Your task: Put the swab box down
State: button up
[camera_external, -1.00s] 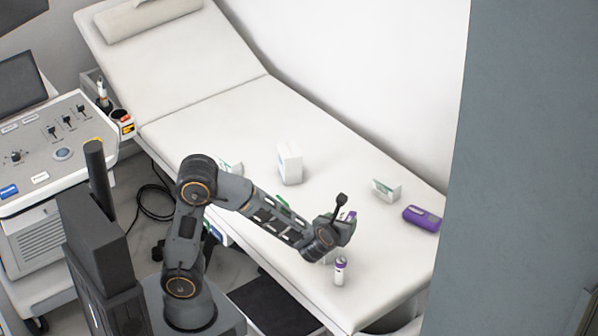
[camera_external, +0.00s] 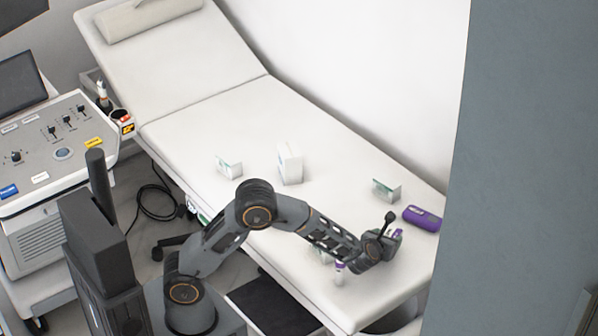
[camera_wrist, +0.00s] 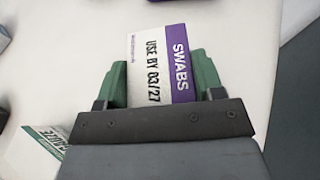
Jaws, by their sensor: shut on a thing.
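The swab box (camera_wrist: 148,58) is white with a purple band reading "SWABS" and the print "USE BY 03/27". In the wrist view my gripper (camera_wrist: 163,75) is shut on it, with a green-padded finger against each side. In the external view my gripper (camera_external: 394,240) is over the right, foot end of the white couch (camera_external: 235,130). Only a small purple and white bit of the swab box (camera_external: 398,233) shows there, the rest hidden by the gripper. I cannot tell whether the box touches the couch.
A purple case (camera_external: 421,218) and a green-white box (camera_external: 386,190) lie behind my gripper. A tall white box (camera_external: 290,165) and another green-white box (camera_external: 229,167) stand farther left. The couch's front right corner looks clear.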

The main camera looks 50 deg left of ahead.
jog(key=shift+w+f, duration=0.3)
jog(key=shift+f, duration=0.25)
jog(key=shift+f+b, duration=0.45)
jog(key=shift+f, duration=0.85)
jog(key=shift+f, duration=0.15)
jog(key=o, duration=0.9)
jog(key=shift+o, duration=0.2)
jog(key=shift+s+d+r, duration=0.15)
jog(key=shift+r, duration=0.15)
jog(key=shift+p+v, duration=0.55)
jog(key=shift+v, duration=3.05)
